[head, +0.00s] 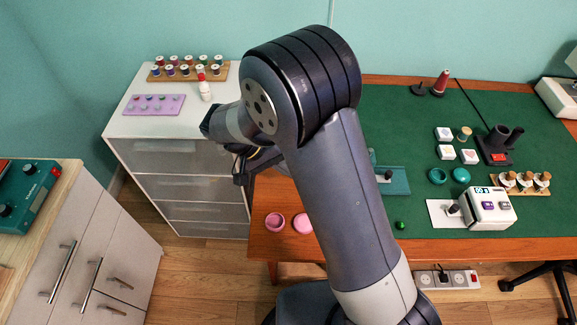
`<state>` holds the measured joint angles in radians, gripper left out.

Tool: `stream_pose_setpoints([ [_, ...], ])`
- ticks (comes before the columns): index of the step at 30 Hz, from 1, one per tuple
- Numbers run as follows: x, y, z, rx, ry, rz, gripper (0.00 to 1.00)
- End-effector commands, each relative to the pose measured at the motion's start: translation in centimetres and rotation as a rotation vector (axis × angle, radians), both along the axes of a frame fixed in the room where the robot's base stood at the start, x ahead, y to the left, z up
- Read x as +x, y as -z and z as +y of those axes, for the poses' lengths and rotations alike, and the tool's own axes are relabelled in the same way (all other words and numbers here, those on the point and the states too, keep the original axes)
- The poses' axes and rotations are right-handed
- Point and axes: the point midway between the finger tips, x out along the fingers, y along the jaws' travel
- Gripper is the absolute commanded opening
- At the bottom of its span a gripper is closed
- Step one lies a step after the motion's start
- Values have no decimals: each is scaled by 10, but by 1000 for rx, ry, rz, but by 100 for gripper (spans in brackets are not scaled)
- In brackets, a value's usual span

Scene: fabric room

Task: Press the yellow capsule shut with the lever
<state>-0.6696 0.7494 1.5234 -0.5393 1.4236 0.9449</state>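No yellow capsule shows; my arm hides part of the desk. A teal device (396,181) with a small dark knob sits on the green mat, partly hidden behind my arm; I cannot tell whether it carries the lever. Two teal round capsule parts (437,176) lie on the mat, apart from each other. Two pink round parts (274,222) lie at the desk's front left. My gripper (241,178) is small and dark, near the desk's left end and the drawer cabinet, mostly hidden by my wrist. Its fingers cannot be made out.
A white drawer cabinet (180,160) holds thread spools and a purple tray (154,105). On the green mat (420,120) stand a black device (497,145), white boxes (444,133), a white machine (491,208) and a small green thing (400,225). A teal machine (27,195) stands far left.

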Motion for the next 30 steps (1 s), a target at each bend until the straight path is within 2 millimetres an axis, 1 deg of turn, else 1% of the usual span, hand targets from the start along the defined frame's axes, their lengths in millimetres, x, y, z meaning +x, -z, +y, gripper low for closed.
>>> stream_pose_setpoints([
  [1, 2, -7, 7, 3, -2, -5, 0],
  [9, 3, -40, 43, 5, -5, -9, 0],
  [15, 4, -62, 66, 4, -5, -8, 0],
  [21, 5, -71, 74, 3, -3, -7, 0],
  [30, 5, -71, 75, 2, -3, -7, 0],
])
